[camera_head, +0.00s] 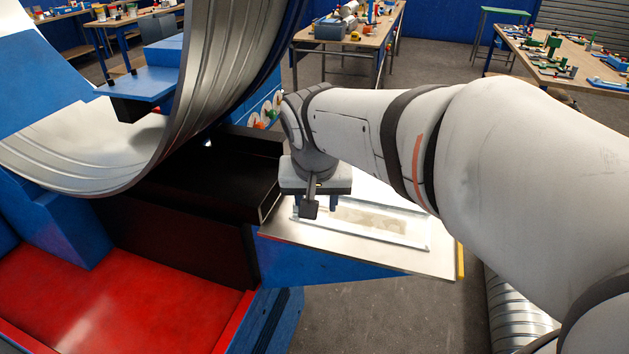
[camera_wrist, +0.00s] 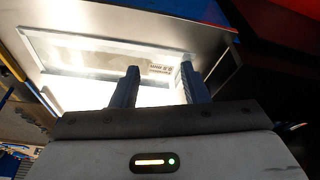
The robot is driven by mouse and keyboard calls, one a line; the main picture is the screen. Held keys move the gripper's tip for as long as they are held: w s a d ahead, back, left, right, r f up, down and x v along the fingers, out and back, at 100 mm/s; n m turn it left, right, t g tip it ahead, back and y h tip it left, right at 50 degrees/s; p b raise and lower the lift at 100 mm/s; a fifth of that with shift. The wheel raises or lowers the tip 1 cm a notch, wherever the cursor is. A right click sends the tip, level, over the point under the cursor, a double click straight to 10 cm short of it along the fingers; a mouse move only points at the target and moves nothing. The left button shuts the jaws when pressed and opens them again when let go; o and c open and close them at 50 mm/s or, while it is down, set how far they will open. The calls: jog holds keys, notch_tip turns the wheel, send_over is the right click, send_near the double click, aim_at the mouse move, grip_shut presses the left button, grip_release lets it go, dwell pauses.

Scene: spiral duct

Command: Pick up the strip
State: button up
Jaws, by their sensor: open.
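A pale, flat strip (camera_head: 375,218) lies on a light metal plate (camera_head: 350,256) at the middle of the head view. I cannot tell how high the fingertips are above the strip.
A large curved metal duct (camera_head: 215,75) stands left of my gripper. A dark box-like channel (camera_head: 200,190) adjoins the plate's left side, with a red tray (camera_head: 110,300) below. A yellow edge (camera_head: 460,262) bounds the plate's right end. Workbenches stand behind.

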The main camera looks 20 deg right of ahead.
jog(key=w+m, duration=0.1)
jog(key=w, duration=0.2)
jog(key=w+a+m+b, duration=0.1)
jog(key=w, duration=0.2)
jog(key=w+m+h, duration=0.1)
jog(key=w, duration=0.2)
jog(key=shift+w+a+f, duration=0.1)
jog(key=shift+a+f, duration=0.2)
jog(key=shift+a, duration=0.05)
jog(key=shift+w+f+m, duration=0.25)
jog(key=shift+m, duration=0.05)
jog(key=p+x, duration=0.1)
jog(key=x, duration=0.6)
jog(key=shift+s+f, duration=0.1)
jog(key=shift+c, duration=0.2)
grip_shut()
